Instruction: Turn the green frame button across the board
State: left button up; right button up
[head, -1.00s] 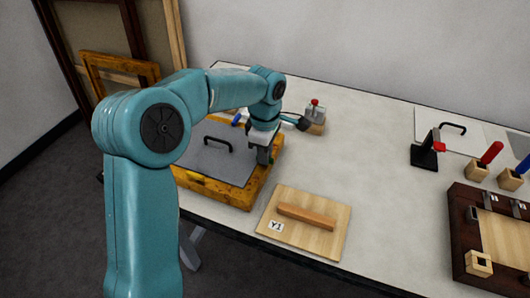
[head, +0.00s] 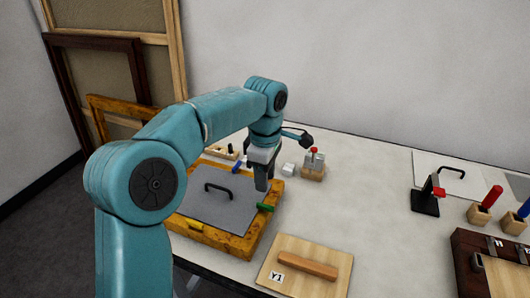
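The gilt yellow frame (head: 213,238) lies on the table with a grey board (head: 228,212) in it; the board has a black handle (head: 218,187). The green button (head: 265,207) sits on the frame's right side. It lies crosswise to that side, its inner end at the board's edge; how far it overlaps is too small to tell. A blue button (head: 236,168) is on the far side and a yellow button (head: 194,225) lies along the near side. My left gripper (head: 262,186) points down just beyond the green button, seemingly above it and apart. Its finger gap is not clear.
A wooden panel marked Y1 (head: 327,276) with a bar handle lies right of the frame. A wooden block with a red knob (head: 313,170) stands behind. A black stand (head: 425,200) and tool holders are farther right. The table's middle is clear.

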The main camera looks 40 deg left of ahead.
pick_arm(q)
notch_tip(320, 180, up, 7)
jog(key=p, duration=0.1)
jog(key=shift+r, duration=0.15)
jog(key=shift+s, duration=0.1)
dwell(0.5)
